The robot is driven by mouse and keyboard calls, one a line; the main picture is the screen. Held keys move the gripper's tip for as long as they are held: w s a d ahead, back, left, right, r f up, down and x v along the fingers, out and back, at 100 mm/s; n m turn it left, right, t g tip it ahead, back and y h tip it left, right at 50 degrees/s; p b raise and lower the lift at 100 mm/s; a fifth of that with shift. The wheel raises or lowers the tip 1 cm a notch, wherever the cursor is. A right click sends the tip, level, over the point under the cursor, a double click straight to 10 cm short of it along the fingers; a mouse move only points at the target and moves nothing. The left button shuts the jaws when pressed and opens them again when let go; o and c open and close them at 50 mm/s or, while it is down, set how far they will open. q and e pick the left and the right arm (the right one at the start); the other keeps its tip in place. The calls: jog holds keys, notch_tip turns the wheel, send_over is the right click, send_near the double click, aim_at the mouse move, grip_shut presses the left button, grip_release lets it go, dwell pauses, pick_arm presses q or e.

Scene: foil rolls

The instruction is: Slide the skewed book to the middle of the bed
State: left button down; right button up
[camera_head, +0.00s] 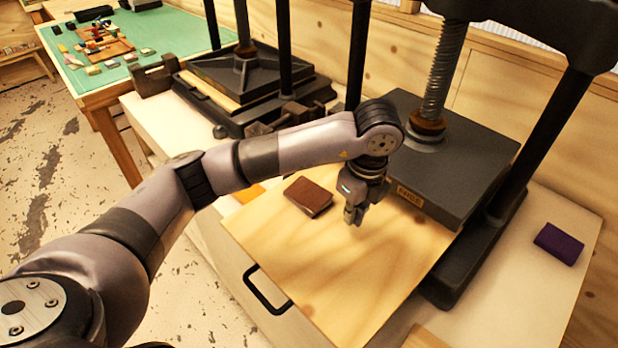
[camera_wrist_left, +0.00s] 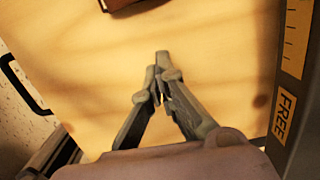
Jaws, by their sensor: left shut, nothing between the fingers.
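The brown book (camera_head: 308,197) lies flat and skewed on the pale wooden bed (camera_head: 350,285) of the press, toward its back left. Its edge also shows at the top of the left wrist view (camera_wrist_left: 122,4). My left gripper (camera_head: 349,218) is shut and empty. It points down over the bed, to the right of the book and apart from it. In the left wrist view its fingertips (camera_wrist_left: 162,58) meet over bare wood. I cannot tell whether the tips touch the bed. My right gripper is in neither view.
The black press platen (camera_head: 450,150) with a "FREE" label stands right behind my gripper, with its screw and dark posts. A purple book (camera_head: 558,243) lies on the bench at right. A second press (camera_head: 250,75) stands behind. The bed's front is clear.

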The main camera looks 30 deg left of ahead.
pick_arm(q)
jog(key=y+p, duration=0.1)
jog(key=p, duration=0.5)
send_near(303, 190)
jog(key=shift+n, duration=0.3)
jog(key=f, duration=0.1)
jog(key=a+f, duration=0.1)
jog(key=f, duration=0.3)
jog(key=shift+w+a+f, duration=0.15)
jog(key=shift+w+a, duration=0.15)
jog(key=shift+f, duration=0.6)
jog(key=shift+d+f+b, duration=0.15)
jog(key=shift+f+b, duration=0.2)
jog(key=shift+f, duration=0.1)
jog(key=shift+s+f, duration=0.1)
jog(key=shift+s, duration=0.05)
